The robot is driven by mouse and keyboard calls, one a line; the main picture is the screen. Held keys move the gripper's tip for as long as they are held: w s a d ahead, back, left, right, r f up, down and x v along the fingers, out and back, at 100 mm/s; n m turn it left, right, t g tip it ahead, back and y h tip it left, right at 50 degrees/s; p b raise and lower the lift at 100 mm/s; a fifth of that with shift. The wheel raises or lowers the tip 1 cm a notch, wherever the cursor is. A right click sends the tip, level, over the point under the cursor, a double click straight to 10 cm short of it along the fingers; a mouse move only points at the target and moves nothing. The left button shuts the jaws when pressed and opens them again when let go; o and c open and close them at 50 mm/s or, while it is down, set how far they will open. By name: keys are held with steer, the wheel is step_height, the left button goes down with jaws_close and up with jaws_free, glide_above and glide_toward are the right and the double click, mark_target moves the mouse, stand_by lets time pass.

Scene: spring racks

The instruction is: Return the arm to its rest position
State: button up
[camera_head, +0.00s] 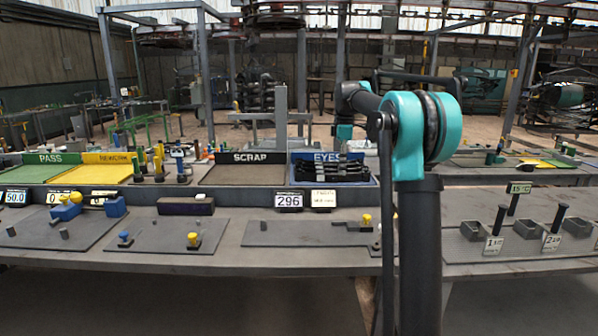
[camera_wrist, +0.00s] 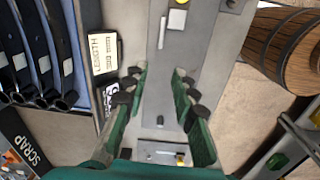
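My gripper (camera_wrist: 160,88) shows in the wrist view with its two green, black-tipped fingers spread apart and nothing between them. It points down over a grey plate (camera_wrist: 195,45) on the bench, with bare plate visible between the fingers. In the head view my arm (camera_head: 408,130) rises at the right of centre, with a teal elbow joint and dark links. Its far links lead away behind the joint, and the gripper cannot be made out there.
The EYES bin (camera_head: 372,172) holds black parts beside the SCRAP tray (camera_head: 225,175). A 296 display (camera_head: 289,201) stands on the bench. A yellow knob (camera_head: 366,219) sits on the grey plate. A wooden barrel (camera_wrist: 285,50) shows right in the wrist view. Small posts stand on the right bench.

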steer(key=s+d+f+m+t, duration=0.1)
steer(key=s+f+m, duration=0.4)
steer(key=s+f, duration=0.4)
steer(key=s+d+f+m+t, duration=0.1)
steer(key=s+f+m, duration=0.5)
steer(key=s, duration=1.1)
steer(key=s+d+f+m+t, duration=0.1)
steer(key=s+f+m, duration=0.4)
steer(key=s+f, duration=0.7)
steer(key=shift+s+d+f+t, duration=0.25)
steer(key=shift+s+d+t, duration=0.15)
steer(key=shift+s, duration=0.1)
